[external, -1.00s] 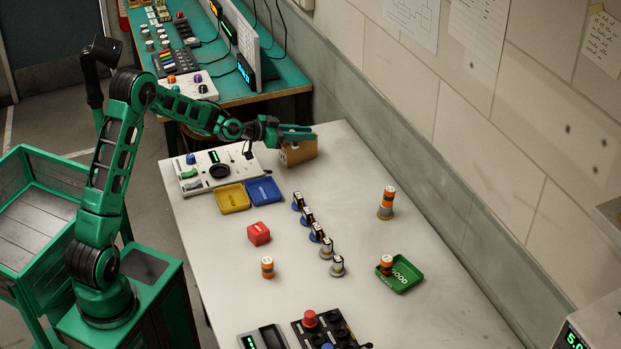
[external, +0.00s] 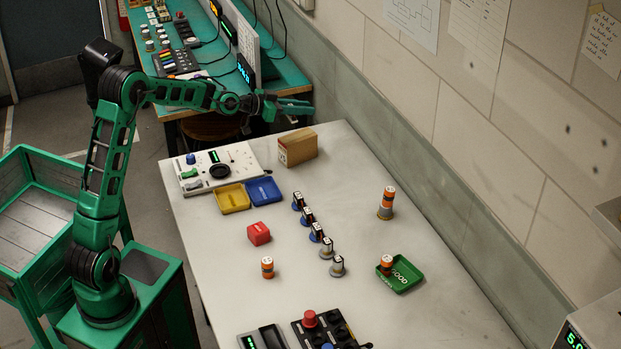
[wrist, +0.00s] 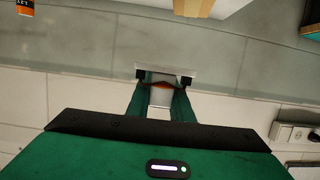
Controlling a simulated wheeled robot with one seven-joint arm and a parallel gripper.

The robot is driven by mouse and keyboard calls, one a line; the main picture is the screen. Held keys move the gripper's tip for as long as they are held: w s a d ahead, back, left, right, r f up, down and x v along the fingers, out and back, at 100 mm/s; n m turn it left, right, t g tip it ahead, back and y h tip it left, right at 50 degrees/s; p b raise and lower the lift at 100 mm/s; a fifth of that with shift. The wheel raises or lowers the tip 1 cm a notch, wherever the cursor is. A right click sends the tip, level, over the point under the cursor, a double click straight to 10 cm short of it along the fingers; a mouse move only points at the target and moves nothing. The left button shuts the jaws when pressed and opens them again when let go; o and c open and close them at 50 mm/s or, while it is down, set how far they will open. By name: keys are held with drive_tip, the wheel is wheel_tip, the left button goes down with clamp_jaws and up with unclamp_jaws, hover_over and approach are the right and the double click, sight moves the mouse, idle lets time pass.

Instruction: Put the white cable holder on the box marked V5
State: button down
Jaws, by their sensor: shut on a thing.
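My gripper (external: 304,107) is raised above and behind the cardboard box (external: 303,148), apart from it. In the wrist view my gripper (wrist: 164,77) is shut on a pale strip-like piece (wrist: 165,70), which appears to be the white cable holder. Its shape is partly hidden by the fingers, and it cannot be made out in the external view. The cardboard box stands at the far end of the white table with a small label on its near face, too small to read. It also shows at the top of the wrist view (wrist: 193,7).
A white control panel (external: 240,158), yellow tray (external: 233,198) and blue tray (external: 264,192) lie left of the cardboard box. The wall (external: 440,190) borders the right.

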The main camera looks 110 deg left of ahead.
drive_tip(key=s+a+r+n+g+y, duration=0.2)
drive_tip(key=s+a+n+g+y, duration=0.3)
drive_tip(key=s, duration=0.7)
drive_tip(key=h, duration=0.2)
hover_over(306, 132)
drive_tip(key=shift+m+t, duration=0.3)
wheel_tip(306, 132, down, 7)
drive_tip(key=shift+a+f, duration=0.1)
drive_tip(key=shift+f, duration=1.9)
drive_tip(key=c, duration=1.6)
unclamp_jaws()
drive_tip(key=shift+f, duration=0.15)
drive_tip(key=shift+o, duration=0.2)
